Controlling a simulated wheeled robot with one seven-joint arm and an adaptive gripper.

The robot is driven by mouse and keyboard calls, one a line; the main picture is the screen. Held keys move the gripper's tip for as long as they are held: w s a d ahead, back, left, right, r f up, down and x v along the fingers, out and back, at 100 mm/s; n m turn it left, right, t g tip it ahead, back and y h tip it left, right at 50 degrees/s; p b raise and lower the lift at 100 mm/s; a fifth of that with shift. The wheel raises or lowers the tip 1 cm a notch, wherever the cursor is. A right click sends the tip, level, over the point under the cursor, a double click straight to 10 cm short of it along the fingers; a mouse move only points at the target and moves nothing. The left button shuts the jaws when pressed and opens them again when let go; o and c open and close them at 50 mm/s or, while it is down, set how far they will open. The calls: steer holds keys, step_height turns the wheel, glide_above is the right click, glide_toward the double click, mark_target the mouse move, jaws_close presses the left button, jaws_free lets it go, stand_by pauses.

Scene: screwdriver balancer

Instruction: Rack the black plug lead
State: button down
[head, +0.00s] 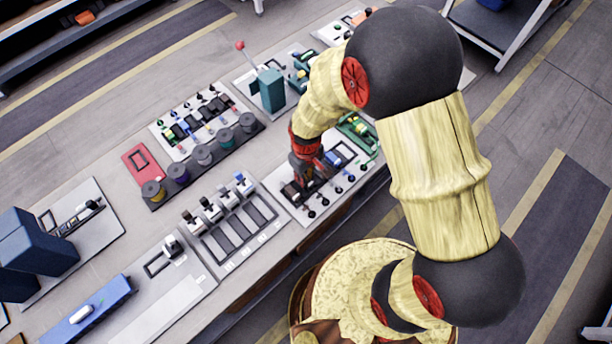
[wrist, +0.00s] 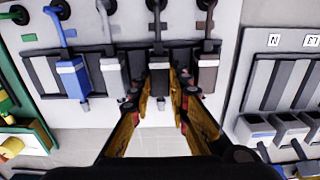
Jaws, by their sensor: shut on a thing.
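My gripper (wrist: 158,92) is shut on the black plug lead (wrist: 157,32), whose dark cable runs up between the fingers to a round black socket on the pale panel. A blue plug (wrist: 72,80) hangs farther left. In the head view my gripper (head: 304,180) is low over the panel, which it partly covers.
A board of grey slots (head: 238,232) with several switch-like parts lies beside the panel; it also shows at the right of the wrist view (wrist: 275,85). A green item (head: 358,130) lies on the other side. Several spools (head: 202,155) stand behind.

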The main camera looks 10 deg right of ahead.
stand_by(0.4)
steer(key=c, duration=1.6)
jaws_free()
step_height(320, 180, up, 12)
steer(key=shift+f, duration=0.1)
